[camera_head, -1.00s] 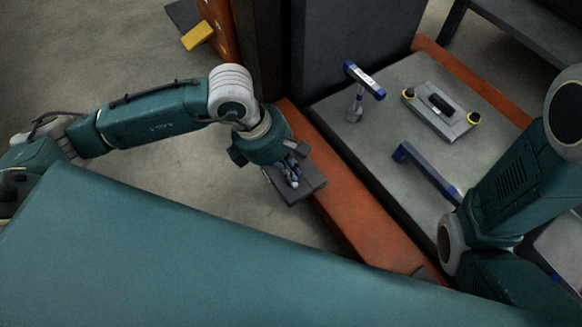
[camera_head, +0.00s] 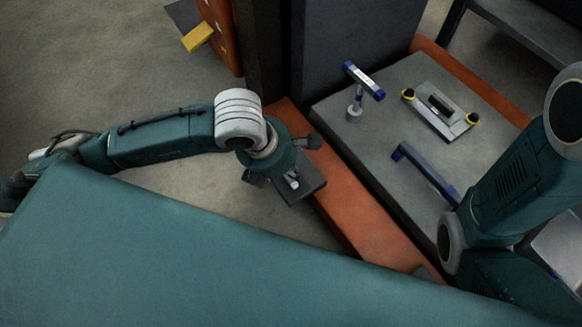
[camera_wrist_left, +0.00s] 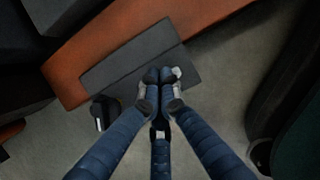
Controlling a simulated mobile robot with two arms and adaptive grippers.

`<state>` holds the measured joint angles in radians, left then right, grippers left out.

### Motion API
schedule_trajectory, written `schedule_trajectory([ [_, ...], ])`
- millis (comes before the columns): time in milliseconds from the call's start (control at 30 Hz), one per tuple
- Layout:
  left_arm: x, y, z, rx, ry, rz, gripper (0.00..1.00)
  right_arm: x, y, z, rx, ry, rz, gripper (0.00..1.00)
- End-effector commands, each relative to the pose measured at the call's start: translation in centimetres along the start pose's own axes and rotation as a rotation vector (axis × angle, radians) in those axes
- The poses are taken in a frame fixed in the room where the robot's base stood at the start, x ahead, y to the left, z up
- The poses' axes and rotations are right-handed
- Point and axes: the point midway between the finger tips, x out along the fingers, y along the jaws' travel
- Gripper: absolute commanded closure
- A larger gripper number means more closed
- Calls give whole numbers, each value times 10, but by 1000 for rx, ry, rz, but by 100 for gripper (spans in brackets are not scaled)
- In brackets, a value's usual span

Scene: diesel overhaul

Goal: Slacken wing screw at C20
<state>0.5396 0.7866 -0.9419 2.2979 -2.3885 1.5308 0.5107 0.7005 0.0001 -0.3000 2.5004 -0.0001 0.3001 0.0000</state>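My left gripper (camera_head: 291,184) reaches down from the left over a dark grey plate (camera_head: 310,190) beside the orange edge. In the left wrist view, its blue fingers (camera_wrist_left: 160,76) come together over the dark plate (camera_wrist_left: 140,55), their tips close to each other. A small light-grey part, seemingly the wing screw (camera_wrist_left: 177,73), shows right at the fingertips. The fingers hide most of it, so its angle cannot be told. No C20 label is readable. My right arm shows at the right, but its gripper is out of sight.
A grey-topped bench (camera_head: 385,125) with an orange border (camera_head: 352,212) holds a blue-ended T-handled tool (camera_head: 362,82), a blue-ended bar (camera_head: 425,172) and a plate with yellow-ringed knobs (camera_head: 440,110). A tall dark block (camera_head: 345,50) stands behind. Bare floor (camera_head: 130,65) lies left.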

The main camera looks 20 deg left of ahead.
Motion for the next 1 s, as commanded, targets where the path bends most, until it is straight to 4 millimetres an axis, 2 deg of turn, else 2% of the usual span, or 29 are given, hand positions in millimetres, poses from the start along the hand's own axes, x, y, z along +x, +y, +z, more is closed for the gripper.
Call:
schedule_trajectory([
  [267,0,-1,0,-10,0,2,100,0,0,0,0,0,0,100],
  [600,-2,-2,1,-341,2,121,100,11,2,4,0,-1,0,100],
  [1000,-2,-2,1,-417,2,149,100,14,3,5,0,-1,0,100],
])
